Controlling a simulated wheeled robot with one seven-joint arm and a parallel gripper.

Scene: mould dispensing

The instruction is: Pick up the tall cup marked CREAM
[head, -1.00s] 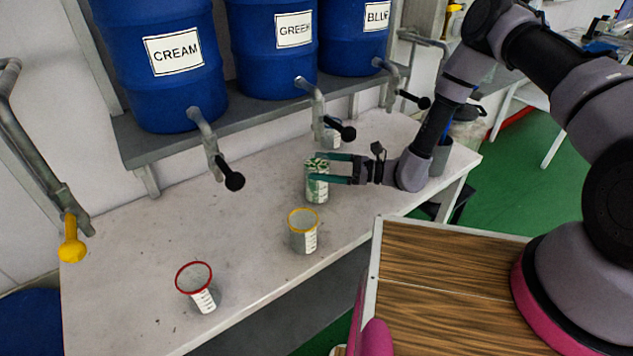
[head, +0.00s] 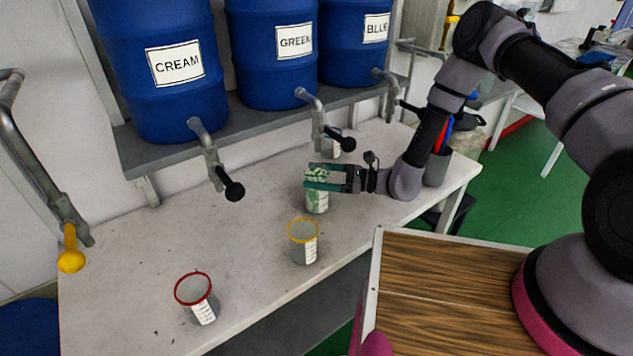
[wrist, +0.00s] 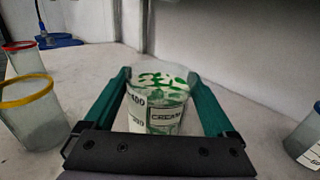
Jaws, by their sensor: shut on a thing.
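The tall clear cup (head: 317,200) has green marks on its wall and stands upright on the bench. In the wrist view its label on the cup (wrist: 163,117) reads CREAM, beside a measuring scale. My gripper (head: 308,177) reaches in from the right at the cup's upper part. In the wrist view the two green fingers of my gripper (wrist: 158,75) lie on either side of the cup and are shut on it. The dark gripper body hides the cup's base in the wrist view.
A yellow-rimmed cup (head: 304,243) and a red-rimmed cup (head: 195,298) stand nearer on the pale bench (head: 130,270). Another cup (head: 331,146) stands behind. Blue drums marked CREAM (head: 160,100), GREEN (head: 270,75) and BLUE (head: 350,55) have taps overhanging the bench. A grey container (head: 437,168) stands right.

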